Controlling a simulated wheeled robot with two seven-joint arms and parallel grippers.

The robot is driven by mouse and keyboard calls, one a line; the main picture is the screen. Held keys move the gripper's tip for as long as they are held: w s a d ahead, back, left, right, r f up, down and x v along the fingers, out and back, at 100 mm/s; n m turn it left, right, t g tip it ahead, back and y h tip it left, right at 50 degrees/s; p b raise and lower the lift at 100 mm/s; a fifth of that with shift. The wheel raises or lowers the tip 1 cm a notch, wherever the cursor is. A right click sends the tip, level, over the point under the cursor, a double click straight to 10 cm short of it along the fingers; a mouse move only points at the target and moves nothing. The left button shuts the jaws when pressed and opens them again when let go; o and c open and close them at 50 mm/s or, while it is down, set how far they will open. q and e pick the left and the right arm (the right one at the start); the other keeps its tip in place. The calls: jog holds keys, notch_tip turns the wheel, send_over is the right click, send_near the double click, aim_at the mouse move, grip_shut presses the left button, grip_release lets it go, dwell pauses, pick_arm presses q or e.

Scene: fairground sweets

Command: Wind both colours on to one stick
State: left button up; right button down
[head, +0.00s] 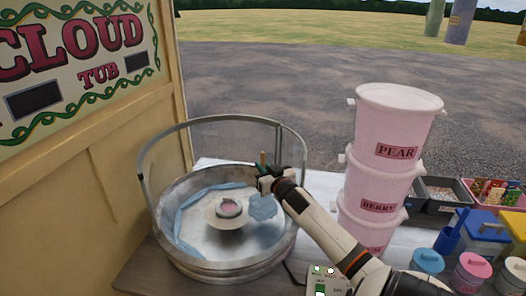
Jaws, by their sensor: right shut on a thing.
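The round metal floss tub (165,222) stands on the counter at the centre-left. Pale blue floss (192,195) lies along the inside of its wall. A spinner head (230,208) with pink in its top sits in the middle of the tub. My right gripper (268,181) is over the tub's right side, shut on a thin stick (262,158). A tuft of blue floss (263,208) hangs just below the gripper, seemingly on the stick's lower end. The fingers hide most of the stick. My left gripper is out of view.
A metal hoop (215,119) rises around the tub's back. Pink tubs (398,101) labelled PEAR and BERRY stand stacked to the right. Lidded pots (428,260), trays (445,190) and a control box (322,280) crowd the right and front. A CLOUD TUB sign panel (85,60) borders the left.

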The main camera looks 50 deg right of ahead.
jog(key=a+b, duration=0.2)
jog(key=a, duration=1.2)
jog(key=w+a+b, duration=0.2)
jog(key=w+a, duration=0.3)
jog(key=w, duration=0.6)
jog(key=shift+w+a, duration=0.2)
jog(key=shift+w, duration=0.15)
